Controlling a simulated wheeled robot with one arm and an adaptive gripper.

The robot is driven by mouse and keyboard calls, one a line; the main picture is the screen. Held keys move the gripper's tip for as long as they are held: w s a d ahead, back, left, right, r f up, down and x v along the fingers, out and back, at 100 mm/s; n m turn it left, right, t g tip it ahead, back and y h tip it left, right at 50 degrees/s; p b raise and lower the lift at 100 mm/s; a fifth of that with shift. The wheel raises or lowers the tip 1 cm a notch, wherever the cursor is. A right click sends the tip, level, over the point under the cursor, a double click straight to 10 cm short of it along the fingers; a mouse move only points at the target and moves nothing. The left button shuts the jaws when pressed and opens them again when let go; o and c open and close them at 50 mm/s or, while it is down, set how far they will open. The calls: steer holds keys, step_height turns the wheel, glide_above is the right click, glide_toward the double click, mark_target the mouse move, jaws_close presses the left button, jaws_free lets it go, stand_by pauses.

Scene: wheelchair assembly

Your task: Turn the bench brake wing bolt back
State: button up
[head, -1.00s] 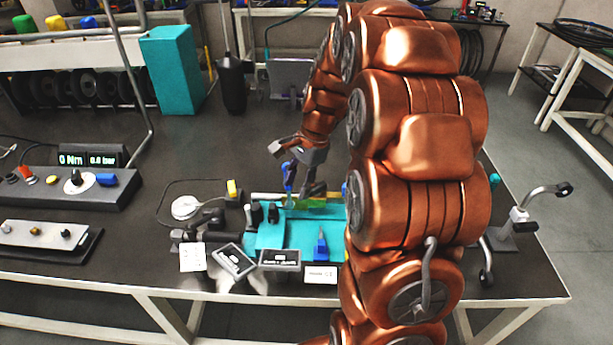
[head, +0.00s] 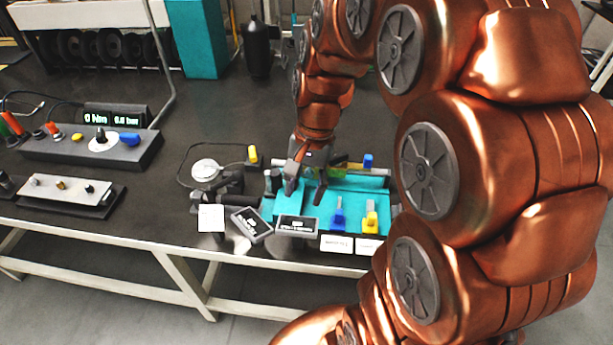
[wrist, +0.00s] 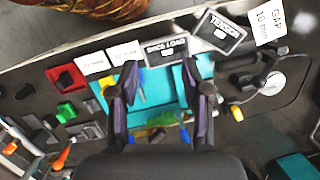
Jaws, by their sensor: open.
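The teal brake fixture (head: 350,182) lies on the dark bench, in front of my arm in the head view. Small blue (head: 339,218) and yellow (head: 370,220) handled parts stand along its front edge. I cannot tell surely which small part is the wing bolt. My gripper (head: 305,186) is open, pointing down over the left part of the fixture. In the wrist view my gripper (wrist: 168,90) has its two purple-padded fingers apart over the teal plate, nothing held between them. The blue part (wrist: 139,92) shows close beside the left finger.
Label cards for disc load (wrist: 165,50), tension (wrist: 221,30) and gap (wrist: 269,23) line the front edge. A round dial (head: 207,169) with a cable and dark clamp parts stand left of the fixture. A control panel (head: 90,148) is further left. Bench between them is clear.

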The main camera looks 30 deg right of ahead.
steer(key=shift+s+a, duration=0.3)
steer(key=shift+s, duration=0.15)
steer(key=shift+n, duration=0.3)
